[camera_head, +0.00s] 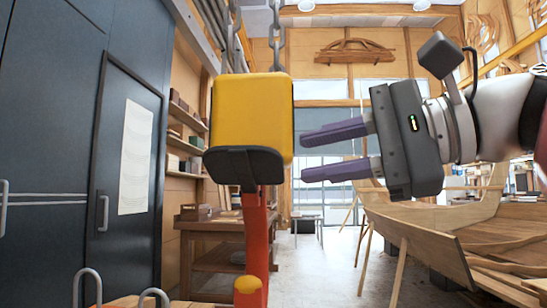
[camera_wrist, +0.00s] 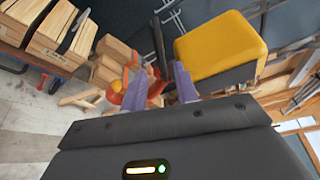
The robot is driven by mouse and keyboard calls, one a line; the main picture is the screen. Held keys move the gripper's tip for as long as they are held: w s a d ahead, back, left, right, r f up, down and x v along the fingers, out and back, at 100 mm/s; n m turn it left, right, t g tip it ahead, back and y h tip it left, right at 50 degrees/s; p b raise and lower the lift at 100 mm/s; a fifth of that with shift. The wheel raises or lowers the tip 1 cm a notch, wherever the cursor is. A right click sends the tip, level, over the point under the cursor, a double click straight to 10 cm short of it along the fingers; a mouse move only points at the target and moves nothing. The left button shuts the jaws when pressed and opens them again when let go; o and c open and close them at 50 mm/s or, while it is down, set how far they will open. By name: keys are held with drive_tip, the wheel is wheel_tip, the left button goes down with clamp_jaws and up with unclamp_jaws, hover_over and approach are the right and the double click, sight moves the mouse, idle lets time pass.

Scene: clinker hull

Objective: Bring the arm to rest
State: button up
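My gripper (camera_head: 304,157) is held out to the left from the arm at the right of the head view. Its two purple fingers are apart, with nothing seen held between them. Their tips point at the right side of a yellow block-shaped body (camera_head: 250,110) with a dark lower pad, which appears to hang on chains. A small gap shows there; the depth between them I cannot tell. In the wrist view the fingers (camera_wrist: 160,85) are spread, with the yellow body (camera_wrist: 220,45) to their upper right and a red-orange part seen beyond them.
A red post (camera_head: 256,235) stands below the yellow body. A wooden boat hull (camera_head: 450,235) on props fills the lower right. Dark cabinets (camera_head: 75,150) line the left. A wooden workbench (camera_head: 210,230) is behind. Wooden boxes (camera_wrist: 55,35) show in the wrist view. Mid-floor looks clear.

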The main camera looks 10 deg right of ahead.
idle(0.4)
drive_tip(key=w+f+n+g+h, duration=0.1)
drive_tip(key=w+f+h, duration=0.2)
drive_tip(key=f, duration=0.8)
drive_tip(key=w+f+g+h, duration=0.1)
drive_tip(key=w+f+h, duration=0.2)
drive_tip(key=f, duration=0.9)
drive_tip(key=s+f+n+g+h, duration=0.1)
drive_tip(key=s+f+n+h, duration=0.1)
drive_tip(key=f, duration=0.7)
drive_tip(key=s+f+n+g+h, duration=0.1)
drive_tip(key=s+f+n+h, duration=0.1)
drive_tip(key=f+n, duration=0.3)
drive_tip(key=s+f+n+h, duration=0.2)
drive_tip(key=s+f+n, duration=0.1)
drive_tip(key=f, duration=1)
drive_tip(key=shift+d+f+n+g+h, duration=0.3)
drive_tip(key=shift+d+f+g+h, duration=0.05)
drive_tip(key=shift+d+g+h, duration=0.05)
